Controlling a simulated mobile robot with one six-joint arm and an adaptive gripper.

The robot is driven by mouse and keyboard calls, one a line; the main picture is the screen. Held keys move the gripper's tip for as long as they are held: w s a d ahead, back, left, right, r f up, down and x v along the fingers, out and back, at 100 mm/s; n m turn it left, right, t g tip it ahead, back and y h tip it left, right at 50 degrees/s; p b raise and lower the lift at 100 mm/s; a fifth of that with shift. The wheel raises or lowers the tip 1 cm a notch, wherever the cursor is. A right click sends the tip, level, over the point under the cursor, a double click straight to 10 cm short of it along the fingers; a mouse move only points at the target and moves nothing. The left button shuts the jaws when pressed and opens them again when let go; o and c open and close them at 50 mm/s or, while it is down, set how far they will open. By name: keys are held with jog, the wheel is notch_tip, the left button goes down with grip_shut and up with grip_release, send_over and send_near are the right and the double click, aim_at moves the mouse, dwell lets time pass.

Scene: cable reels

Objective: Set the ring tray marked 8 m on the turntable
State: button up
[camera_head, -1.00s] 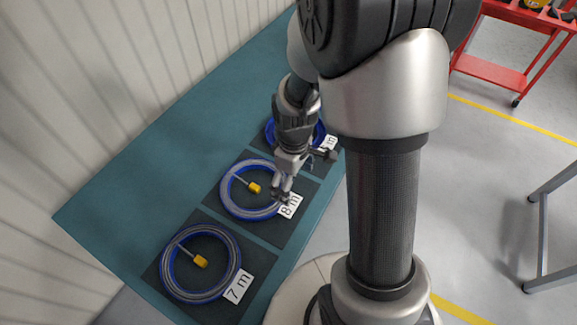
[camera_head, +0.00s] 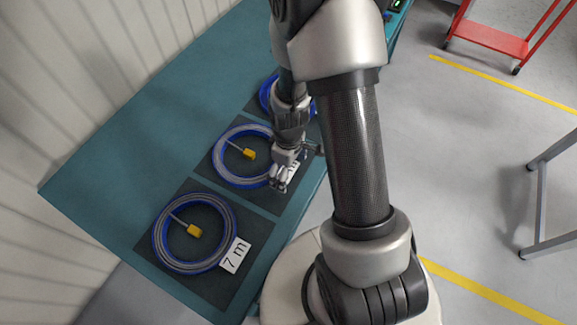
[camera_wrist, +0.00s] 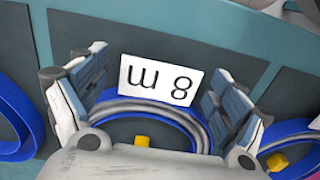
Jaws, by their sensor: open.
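The ring tray marked 8 m (camera_head: 218,167) is a blue ring with grey cable and a yellow connector (camera_head: 249,153). It lies on the middle dark mat. In the wrist view the tray (camera_wrist: 150,104) shows its upright-lettered label (camera_wrist: 160,80) upside down. My gripper (camera_head: 279,184) is at the tray's label side, covering most of the label in the head view. In the wrist view my gripper (camera_wrist: 155,75) is open, with a finger on each side of the label and near rim. I cannot tell whether it touches the tray. I cannot make out the turntable.
The ring tray marked 7 m (camera_head: 160,245) lies nearer on the teal table (camera_head: 110,170). Another blue ring tray (camera_head: 266,95) is partly hidden behind my arm. A wall borders the table's left. A red cart (camera_head: 490,38) and a grey metal frame (camera_head: 541,200) stand at the right.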

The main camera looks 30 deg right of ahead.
jog(key=shift+c, duration=0.2)
jog(key=c, duration=2)
jog(key=shift+r, duration=0.1)
jog(key=shift+r+p, duration=0.55)
jog(key=shift+r, duration=0.1)
dwell(0.7)
jog(key=shift+r, duration=0.4)
jog(key=shift+r+p, duration=0.1)
jog(key=shift+p, duration=0.3)
